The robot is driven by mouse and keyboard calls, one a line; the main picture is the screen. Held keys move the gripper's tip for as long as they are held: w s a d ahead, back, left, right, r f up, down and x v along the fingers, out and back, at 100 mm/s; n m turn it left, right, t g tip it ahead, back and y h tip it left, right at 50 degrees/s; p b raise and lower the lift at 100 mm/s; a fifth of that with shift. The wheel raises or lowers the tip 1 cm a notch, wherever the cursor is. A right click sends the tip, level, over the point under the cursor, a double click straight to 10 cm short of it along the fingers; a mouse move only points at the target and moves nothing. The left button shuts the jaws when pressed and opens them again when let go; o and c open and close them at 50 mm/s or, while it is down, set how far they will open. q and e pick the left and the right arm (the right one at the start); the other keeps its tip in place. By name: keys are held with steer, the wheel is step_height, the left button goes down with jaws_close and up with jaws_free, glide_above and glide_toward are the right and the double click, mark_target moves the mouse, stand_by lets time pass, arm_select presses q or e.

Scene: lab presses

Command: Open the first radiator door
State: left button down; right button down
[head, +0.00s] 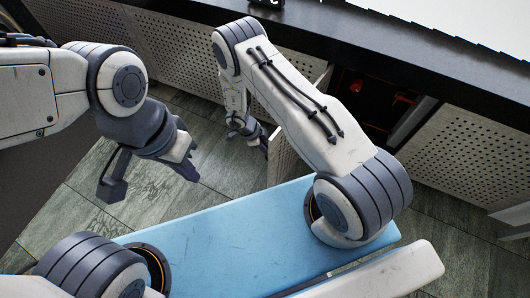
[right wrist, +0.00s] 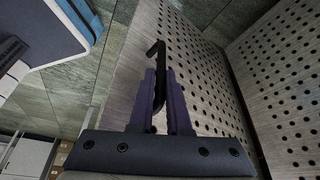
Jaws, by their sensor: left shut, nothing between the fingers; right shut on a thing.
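A perforated light radiator door (head: 286,152) stands swung out from the long cabinet, partly hidden behind my right arm. In the right wrist view the door (right wrist: 190,60) fills the middle, with a black hooked handle (right wrist: 160,52) on its face. My right gripper (right wrist: 160,100) has its purple fingers shut on this handle. In the head view my right gripper (head: 262,142) is small, beside the door's edge. My left gripper (head: 188,168) is shut and empty, above the floor to the left of the door.
The dark cabinet opening (head: 375,95) shows red parts inside. Perforated panels (head: 185,55) (head: 470,155) flank it under a black counter (head: 400,60). Green-grey tiled floor (head: 150,205) lies open in front of the cabinet.

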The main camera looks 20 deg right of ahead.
steer(key=shift+w+d, duration=0.15)
steer(key=shift+w, duration=0.15)
steer(key=c, duration=1)
jaws_free()
steer(key=shift+o, duration=0.6)
steer(key=shift+s, duration=0.15)
steer(key=p+v, duration=0.1)
steer(key=v, duration=0.9)
steer(key=shift+r, duration=0.25)
